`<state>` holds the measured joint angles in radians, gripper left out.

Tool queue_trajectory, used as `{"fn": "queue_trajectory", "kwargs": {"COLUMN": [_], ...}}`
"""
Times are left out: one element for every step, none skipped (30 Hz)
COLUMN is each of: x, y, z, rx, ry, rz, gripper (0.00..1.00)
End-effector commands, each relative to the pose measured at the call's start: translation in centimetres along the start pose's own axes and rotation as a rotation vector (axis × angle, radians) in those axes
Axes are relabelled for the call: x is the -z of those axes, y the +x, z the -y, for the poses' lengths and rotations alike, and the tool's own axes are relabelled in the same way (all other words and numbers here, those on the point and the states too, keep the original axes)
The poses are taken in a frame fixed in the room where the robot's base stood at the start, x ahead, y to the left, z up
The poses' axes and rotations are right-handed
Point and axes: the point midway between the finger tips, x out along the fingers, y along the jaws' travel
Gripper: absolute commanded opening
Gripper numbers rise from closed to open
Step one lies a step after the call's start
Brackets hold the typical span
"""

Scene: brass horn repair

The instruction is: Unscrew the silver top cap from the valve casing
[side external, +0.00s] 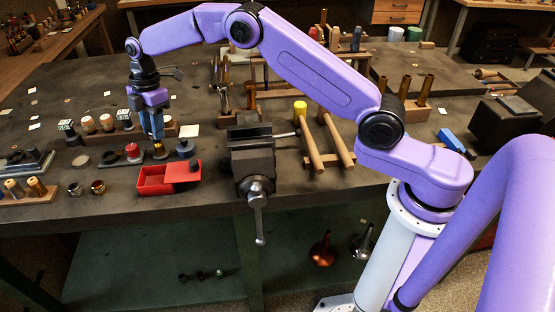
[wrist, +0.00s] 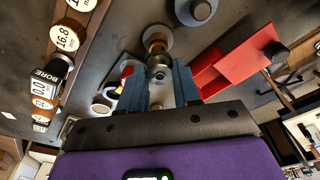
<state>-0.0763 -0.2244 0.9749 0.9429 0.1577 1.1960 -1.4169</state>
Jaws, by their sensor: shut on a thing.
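The valve casing (side external: 160,151) is a small brass piece standing upright on a dark round base on the bench, left of the vise. In the wrist view the brass casing (wrist: 156,42) shows beyond the fingertips, with the silver top cap (wrist: 159,73) at its near end. My gripper (side external: 158,137) points straight down over the casing. In the wrist view its blue fingers (wrist: 163,82) lie on either side of the cap and are shut on it. The cap still appears in line with the casing; I cannot tell whether the threads are engaged. In the side view the fingers hide the cap.
A red open box (side external: 152,187) stands just in front, and a bench vise (side external: 252,165) to the right. Round bore gauges (side external: 106,121) stand on a wooden rack behind. A grey knob-topped piece (side external: 185,148) is close on the right.

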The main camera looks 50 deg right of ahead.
Motion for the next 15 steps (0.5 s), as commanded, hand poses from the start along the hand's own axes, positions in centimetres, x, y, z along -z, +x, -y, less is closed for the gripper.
{"fn": "queue_trajectory", "kwargs": {"x": [0.1,0.1,0.1,0.1,0.1,0.2,0.2,0.2,0.3,0.3,0.3,0.3,0.4,0.4,0.4], "y": [-0.3,-0.5,-0.7,-0.8,-0.9,-1.2,-1.3,-1.5,-1.7,-1.9,-2.0,-2.2,-2.4,-2.5,-2.7], "z": [0.0,0.0,0.0,0.0,0.0,0.0,0.0,0.0,0.0,0.0,0.0,0.0,0.0,0.0,0.0], "rx": [-0.001,0.000,0.000,-0.001,-0.001,-0.001,-0.001,-0.001,-0.001,-0.002,-0.002,-0.002,-0.002,-0.001,0.000], "ry": [0.000,0.000,0.000,0.000,0.000,0.000,0.000,0.000,0.000,0.000,0.000,0.000,0.000,0.000,0.000], "rz": [0.000,0.000,0.000,0.000,0.000,0.000,0.000,0.000,0.000,0.000,0.000,0.000,0.000,0.000,0.000], "gripper": [0.00,0.00,0.00,0.00,0.00,0.00,0.00,0.00,0.00,0.00,0.00,0.00,0.00,0.00,0.00]}}
